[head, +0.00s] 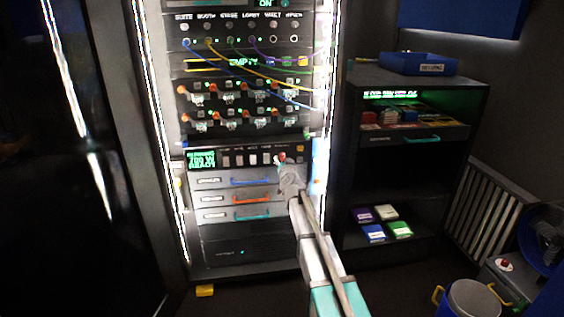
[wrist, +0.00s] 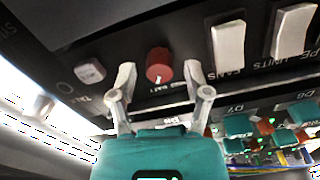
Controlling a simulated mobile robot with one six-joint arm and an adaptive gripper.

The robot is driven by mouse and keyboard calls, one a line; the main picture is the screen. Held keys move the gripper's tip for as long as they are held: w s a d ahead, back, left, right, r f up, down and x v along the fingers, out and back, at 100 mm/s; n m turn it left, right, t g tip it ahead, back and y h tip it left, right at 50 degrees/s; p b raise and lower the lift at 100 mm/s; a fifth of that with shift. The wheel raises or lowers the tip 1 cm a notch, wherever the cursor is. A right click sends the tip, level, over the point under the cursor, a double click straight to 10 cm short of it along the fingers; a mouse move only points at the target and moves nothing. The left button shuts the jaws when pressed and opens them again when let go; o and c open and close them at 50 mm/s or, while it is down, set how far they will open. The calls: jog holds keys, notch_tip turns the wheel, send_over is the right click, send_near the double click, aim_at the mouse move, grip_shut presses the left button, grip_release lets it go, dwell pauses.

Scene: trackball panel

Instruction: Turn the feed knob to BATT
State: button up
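The feed knob is a red round knob (wrist: 158,64) with a pale pointer mark, on the dark panel face in the wrist view. The mark points toward the lower edge of that picture, near a small white label that I cannot read for certain. My gripper (wrist: 160,76) is open, with one finger on each side of the knob and a gap to both. I cannot tell how deep the fingertips reach. In the head view the knob (head: 282,156) shows as a small red spot just above my gripper (head: 286,168), which hides part of the panel.
White rocker switches (wrist: 229,45) sit right of the knob in the wrist view, and a pale square button (wrist: 90,72) sits left. In the head view, drawers (head: 212,180) lie below the knob and patch cables (head: 268,78) hang above. A shelf unit (head: 355,150) stands right.

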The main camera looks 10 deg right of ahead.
dwell(0.4)
jog(key=s, duration=1.2)
dwell(0.3)
jog(key=s+a+f+n+g+y, duration=0.3)
jog(key=s+a+f+n+g, duration=0.15)
jog(key=s+f+g, duration=0.75)
jog(key=s+d+f+m+g+h+p, duration=0.1)
jog(key=s+d+f+g+h, duration=0.15)
jog(key=s, duration=0.75)
jog(key=s+d+f+g+h+p, duration=0.15)
jog(key=s+g, duration=0.25)
jog(key=s, duration=0.6)
notch_tip(320, 180, up, 37)
jog(key=y+p, duration=0.1)
jog(key=p, duration=3.5)
jog(key=shift+s+f+p, duration=0.15)
jog(key=shift+f+p, duration=0.05)
jog(key=shift+p, duration=0.1)
